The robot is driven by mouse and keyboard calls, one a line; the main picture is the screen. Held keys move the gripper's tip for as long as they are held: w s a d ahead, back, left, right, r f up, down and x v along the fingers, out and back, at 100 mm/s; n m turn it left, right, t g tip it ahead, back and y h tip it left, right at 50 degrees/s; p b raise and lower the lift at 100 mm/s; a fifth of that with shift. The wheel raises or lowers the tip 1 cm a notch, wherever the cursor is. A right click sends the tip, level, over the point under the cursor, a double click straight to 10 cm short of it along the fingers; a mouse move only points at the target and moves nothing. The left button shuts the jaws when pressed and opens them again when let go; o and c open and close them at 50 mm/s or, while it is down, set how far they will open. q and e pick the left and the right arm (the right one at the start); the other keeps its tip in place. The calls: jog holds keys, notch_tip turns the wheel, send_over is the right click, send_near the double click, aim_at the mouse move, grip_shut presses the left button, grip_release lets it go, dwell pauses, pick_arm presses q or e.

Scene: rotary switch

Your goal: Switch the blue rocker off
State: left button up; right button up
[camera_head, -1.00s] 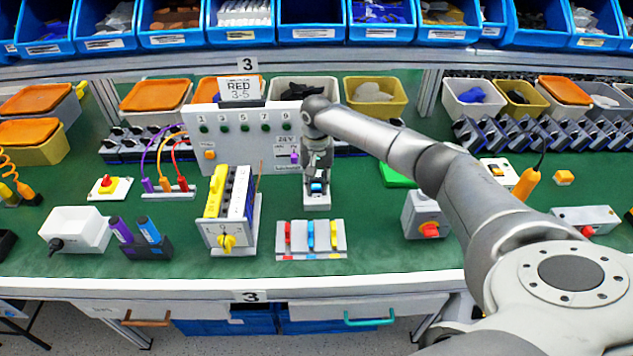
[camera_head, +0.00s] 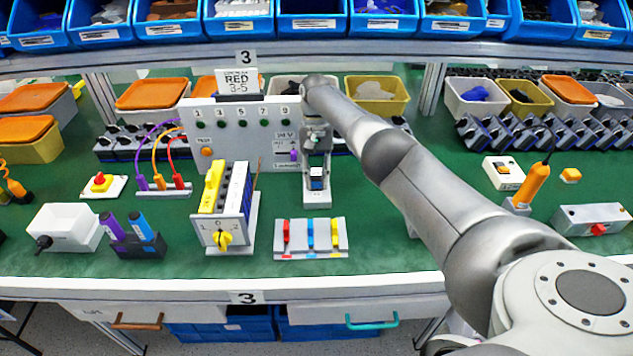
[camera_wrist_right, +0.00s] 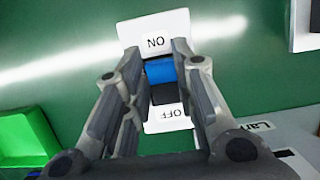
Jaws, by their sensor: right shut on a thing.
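The blue rocker (camera_head: 317,172) sits on a white plate (camera_head: 317,198) on the green bench, in front of the upright white panel. In the wrist view, the blue rocker (camera_wrist_right: 160,72) lies between an ON label and an OFF label, with a black part on the OFF side. My right gripper (camera_head: 317,150) is over the plate; in the wrist view the right gripper (camera_wrist_right: 155,58) has one finger on each side of the rocker, shut on it. The fingers partly hide the rocker's sides. My left gripper is not in view.
The white panel (camera_head: 243,140) stands right behind the switch. A block with red, blue and yellow levers (camera_head: 310,240) is just in front. A yellow-knob rotary switch (camera_head: 223,238) stands to the left. A green block (camera_wrist_right: 25,140) shows beside the gripper in the wrist view.

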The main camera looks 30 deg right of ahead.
aim_at(317, 182)
jog(key=shift+w+d+r, duration=0.1)
jog(key=shift+w+r, duration=0.05)
jog(key=shift+r, duration=0.05)
jog(key=o, duration=0.8)
jog(key=shift+o, duration=1.1)
jog(key=shift+f, duration=0.15)
notch_tip(317, 182, up, 10)
